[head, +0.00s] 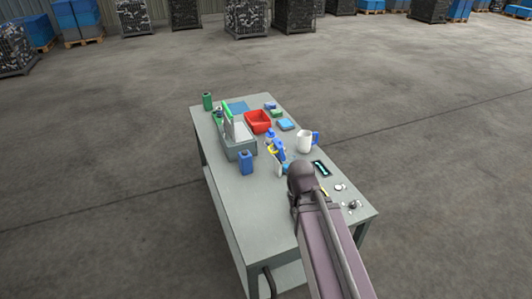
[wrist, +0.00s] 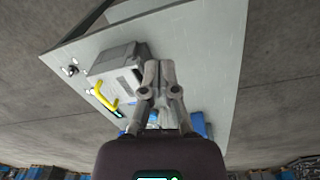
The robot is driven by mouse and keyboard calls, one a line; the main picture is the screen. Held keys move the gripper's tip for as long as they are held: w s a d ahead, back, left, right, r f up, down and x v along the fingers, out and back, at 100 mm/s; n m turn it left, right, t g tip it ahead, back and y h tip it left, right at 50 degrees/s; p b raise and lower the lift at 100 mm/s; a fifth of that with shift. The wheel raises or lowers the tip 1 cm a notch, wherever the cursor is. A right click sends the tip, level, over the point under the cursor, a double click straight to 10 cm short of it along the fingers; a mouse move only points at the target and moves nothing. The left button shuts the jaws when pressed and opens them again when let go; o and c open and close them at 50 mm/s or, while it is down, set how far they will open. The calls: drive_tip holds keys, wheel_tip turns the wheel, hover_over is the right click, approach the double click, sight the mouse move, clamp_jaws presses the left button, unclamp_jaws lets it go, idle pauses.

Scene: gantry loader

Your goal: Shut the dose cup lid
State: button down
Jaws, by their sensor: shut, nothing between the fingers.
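My gripper (wrist: 158,68) is in the middle of the wrist view, its fingers together and empty, above the table. A grey box-like thing (wrist: 118,62) with a pale face is just left of the fingertips there. A yellow curved handle (wrist: 104,96) is at its lower left. I cannot tell whether they touch my gripper. In the head view my arm covers the gripper. A grey open bin (head: 240,150) with upright pale and green pieces stands on the table. No dose cup or lid can be made out for certain.
The grey table (head: 225,195) also holds a red bin (head: 258,122), a white mug with a blue handle (head: 304,143), a blue container (head: 245,163) and a green canister (head: 207,101). The near left of the tabletop is clear.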

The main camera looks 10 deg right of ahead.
drive_tip(key=w+d+f+n+t+h+b, duration=0.1)
drive_tip(key=w+d+f+t+h+b, duration=0.1)
drive_tip(key=w+b, duration=0.4)
drive_tip(key=w+d+f+n+t+h+b, duration=0.1)
drive_tip(key=w+f+n+t+h+b, duration=0.1)
drive_tip(key=w+h+b, duration=0.3)
drive_tip(key=w+d+f+n+t+h+b, duration=0.1)
drive_tip(key=w+d+f+t+h+b, duration=0.1)
drive_tip(key=w+b, duration=0.5)
drive_tip(key=shift+w+d+f+t+h, duration=0.3)
drive_tip(key=shift+w+f+t+h, duration=0.25)
drive_tip(key=shift+w+h, duration=0.2)
drive_tip(key=w+a+f+n+t+h+b, duration=0.25)
drive_tip(key=w+a+n+t+b, duration=0.2)
drive_tip(key=w+b, duration=0.5)
drive_tip(key=n+t+y+b, duration=0.3)
drive_tip(key=n+t+b, duration=0.5)
drive_tip(key=b, duration=0.4)
approach(274, 153)
drive_tip(key=a+f, duration=0.2)
drive_tip(key=a, duration=0.2)
drive_tip(key=shift+d+r, duration=0.1)
drive_tip(key=shift+r, duration=0.1)
drive_tip(key=shift+w+r, duration=0.1)
drive_tip(key=shift+w, duration=0.05)
drive_tip(key=p+x, duration=0.3)
drive_tip(key=x, duration=0.6)
drive_tip(key=shift+w+d, duration=0.3)
drive_tip(key=shift+w, duration=0.05)
